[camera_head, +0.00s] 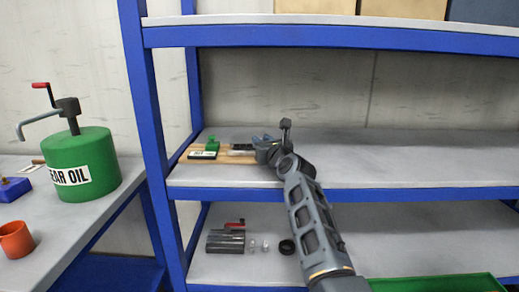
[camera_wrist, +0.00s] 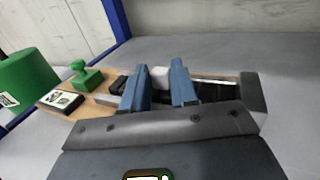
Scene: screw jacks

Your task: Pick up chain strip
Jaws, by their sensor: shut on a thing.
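A wooden board (camera_wrist: 205,76) lies on the middle shelf. What looks like the chain strip (camera_wrist: 118,86) is dark and lies low along the board, partly hidden by my fingers. The grip itself is partly hidden by my gripper body. In the head view my gripper (camera_head: 264,141) is at the right end of the board. I cannot tell whether the strip is clear of the board.
A green stamp-like piece (camera_wrist: 87,77) and a black-and-white box (camera_wrist: 60,102) are at the board's left end. A blue post (camera_head: 150,120) stands left, with a green gear oil can (camera_head: 85,165) beyond it. The shelf to the right (camera_head: 410,165) is clear. An upper shelf (camera_head: 340,37) is overhead.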

